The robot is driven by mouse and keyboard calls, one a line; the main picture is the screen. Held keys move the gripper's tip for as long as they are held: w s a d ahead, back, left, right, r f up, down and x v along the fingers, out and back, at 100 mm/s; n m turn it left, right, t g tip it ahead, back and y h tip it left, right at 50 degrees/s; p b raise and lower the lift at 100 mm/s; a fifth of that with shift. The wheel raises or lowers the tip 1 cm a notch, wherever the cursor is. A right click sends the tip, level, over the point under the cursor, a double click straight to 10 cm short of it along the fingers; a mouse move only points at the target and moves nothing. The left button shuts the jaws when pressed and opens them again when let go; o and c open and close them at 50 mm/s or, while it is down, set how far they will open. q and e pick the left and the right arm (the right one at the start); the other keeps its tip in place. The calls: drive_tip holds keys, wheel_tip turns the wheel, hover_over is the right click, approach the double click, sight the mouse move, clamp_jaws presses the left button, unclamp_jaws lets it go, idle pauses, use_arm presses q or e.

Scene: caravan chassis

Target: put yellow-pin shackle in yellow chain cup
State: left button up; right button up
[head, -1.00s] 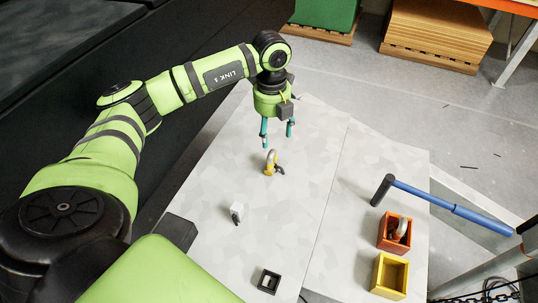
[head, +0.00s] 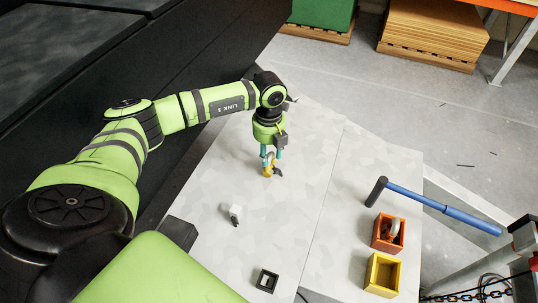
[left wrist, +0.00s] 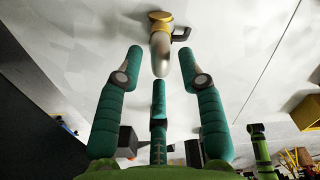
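The yellow-pin shackle (head: 268,172) stands on the pale table, with a yellow base, a grey bow and a dark pin handle. It also shows at the top of the left wrist view (left wrist: 160,20), its bow pointing toward my gripper. My left gripper (head: 271,153) is directly above it, pointing down. In the left wrist view its teal fingers (left wrist: 162,72) are spread, with the bow's end between the fingertips and gaps on both sides. The yellow chain cup (head: 381,291), a square open box, stands at the front right and looks empty. My right gripper is not in view.
An orange box (head: 386,247) holding a grey shackle stands just behind the yellow cup. A blue-handled hammer (head: 430,203) lies behind that. A small white-and-black piece (head: 235,212) and a black square cup (head: 267,281) are nearer. The middle of the table is clear.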

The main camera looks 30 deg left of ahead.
use_arm(q)
clamp_jaws()
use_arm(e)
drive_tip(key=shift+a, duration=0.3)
use_arm(q)
drive_tip(key=shift+w+r, duration=0.1)
drive_tip(key=shift+r, duration=0.4)
wheel_tip(320, 180, up, 3)
drive_tip(key=shift+f+b, duration=0.15)
drive_tip(key=shift+b, duration=0.65)
drive_tip(key=w+d+r+b, duration=0.3)
drive_tip(key=d+r, duration=0.4)
drive_tip(key=d, duration=0.4)
drive_tip(key=shift+w+r, duration=0.15)
drive_tip(key=shift+w, duration=0.25)
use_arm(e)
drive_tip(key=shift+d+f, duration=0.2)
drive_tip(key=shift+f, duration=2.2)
